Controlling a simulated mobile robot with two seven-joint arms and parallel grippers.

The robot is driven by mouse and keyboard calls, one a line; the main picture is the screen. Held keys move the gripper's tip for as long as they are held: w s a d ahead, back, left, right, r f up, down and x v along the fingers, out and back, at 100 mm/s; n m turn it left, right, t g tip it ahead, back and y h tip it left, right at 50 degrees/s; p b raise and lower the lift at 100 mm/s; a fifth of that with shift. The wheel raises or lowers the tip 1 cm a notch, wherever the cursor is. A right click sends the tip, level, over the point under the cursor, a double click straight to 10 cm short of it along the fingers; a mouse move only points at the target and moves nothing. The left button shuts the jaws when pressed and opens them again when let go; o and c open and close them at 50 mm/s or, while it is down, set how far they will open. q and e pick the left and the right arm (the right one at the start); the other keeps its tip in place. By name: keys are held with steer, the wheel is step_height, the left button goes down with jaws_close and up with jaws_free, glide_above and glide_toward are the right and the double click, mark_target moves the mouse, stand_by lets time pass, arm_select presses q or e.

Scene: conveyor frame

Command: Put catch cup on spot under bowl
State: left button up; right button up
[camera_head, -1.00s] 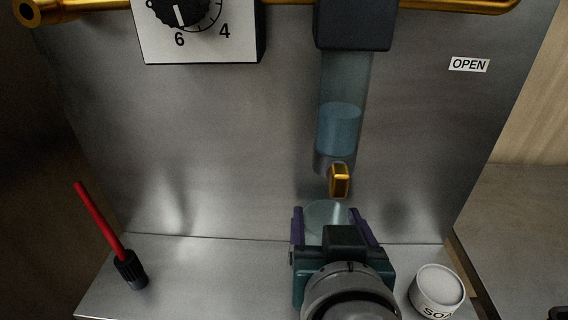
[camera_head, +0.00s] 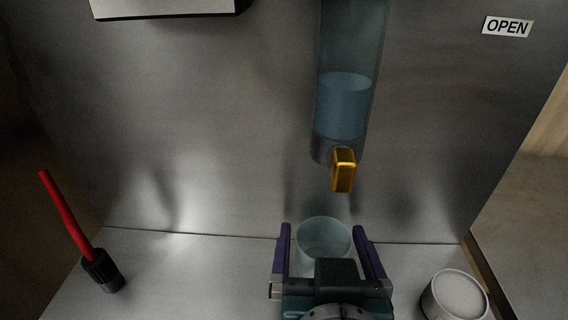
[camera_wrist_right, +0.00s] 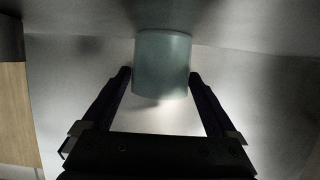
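The catch cup (camera_head: 323,243) is a clear, bluish cup, upright near the back of the metal shelf, below the gold tap (camera_head: 343,170). It also shows in the wrist view (camera_wrist_right: 162,65). Above the tap is a clear vessel (camera_head: 345,105) holding blue liquid, apparently the bowl. My right gripper (camera_head: 324,232) has its two purple fingers on either side of the cup, with narrow gaps showing. It is open, and its fingertips (camera_wrist_right: 160,75) flank the cup in the wrist view. The spot is not visible. My left gripper is out of view.
A round white tin (camera_head: 457,296) stands at right on the shelf. A red stick in a black holder (camera_head: 103,271) stands at left. A metal panel (camera_head: 200,120) with an OPEN label (camera_head: 507,26) rises behind. The shelf between holder and gripper is clear.

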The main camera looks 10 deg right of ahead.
steer(key=shift+o, duration=0.3)
steer(key=shift+r, duration=0.2)
steer(key=b+v, duration=0.1)
steer(key=v, duration=1.1)
